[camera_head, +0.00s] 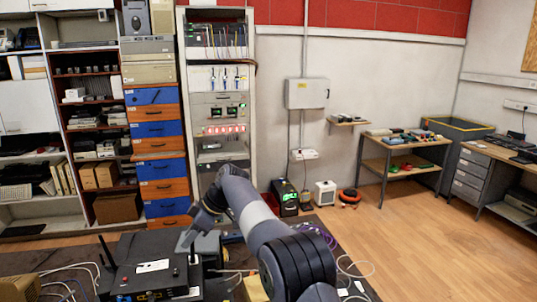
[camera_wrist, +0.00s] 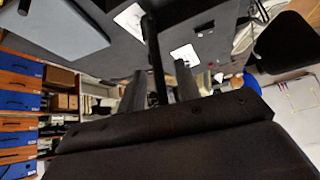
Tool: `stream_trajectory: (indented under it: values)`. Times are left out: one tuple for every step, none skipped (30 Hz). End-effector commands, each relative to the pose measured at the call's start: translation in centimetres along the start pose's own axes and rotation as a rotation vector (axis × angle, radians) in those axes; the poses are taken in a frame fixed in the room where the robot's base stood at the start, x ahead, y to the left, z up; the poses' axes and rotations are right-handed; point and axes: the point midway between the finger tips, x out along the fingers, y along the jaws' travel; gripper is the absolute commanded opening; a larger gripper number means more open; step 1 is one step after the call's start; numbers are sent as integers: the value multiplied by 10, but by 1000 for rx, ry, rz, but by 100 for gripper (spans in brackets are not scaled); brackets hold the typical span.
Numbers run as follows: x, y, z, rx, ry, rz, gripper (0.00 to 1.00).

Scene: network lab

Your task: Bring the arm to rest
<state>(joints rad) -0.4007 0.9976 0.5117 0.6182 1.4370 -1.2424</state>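My arm reaches up from the bottom right of the head view and bends down at its far end. My gripper (camera_head: 188,238) hangs low over the black router box (camera_head: 150,272), close to its right antenna (camera_head: 192,256). In the wrist view the two grey fingers of my gripper (camera_wrist: 160,88) stand apart. A black rod, seemingly the antenna (camera_wrist: 155,60), shows between them with gaps on both sides. I cannot tell how deep it sits between the fingers. No object is held.
Cables (camera_head: 70,282) lie left of the router, and more loose cables lie at the right. A grey box (camera_head: 203,243) sits just behind the gripper. The open equipment rack (camera_head: 220,100) and blue and orange drawers (camera_head: 160,150) stand beyond. The wooden floor (camera_head: 430,240) at right is clear.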

Motion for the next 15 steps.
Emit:
stream_trajectory:
  values:
    - [0,0,0,-1,1,-1,32]
    - [0,0,0,-1,1,-1,32]
    - [0,0,-1,-1,1,-1,32]
    - [0,0,-1,-1,1,-1,32]
    - [0,0,-1,-1,1,-1,32]
    - [0,0,-1,-1,1,-1,32]
    - [0,0,-1,-1,1,-1,32]
    - [0,0,-1,-1,0,-1,32]
    - [-1,0,-1,-1,-3,-1,32]
    - [-1,0,-1,-2,-6,0,32]
    - [-1,-1,-2,-2,-11,1,32]
    - [-2,-1,-2,-4,-20,2,32]
    - [-3,0,-2,-5,-28,4,32]
    - [-8,0,-2,-5,-29,7,32]
    - [-13,0,-1,-5,-31,7,32]
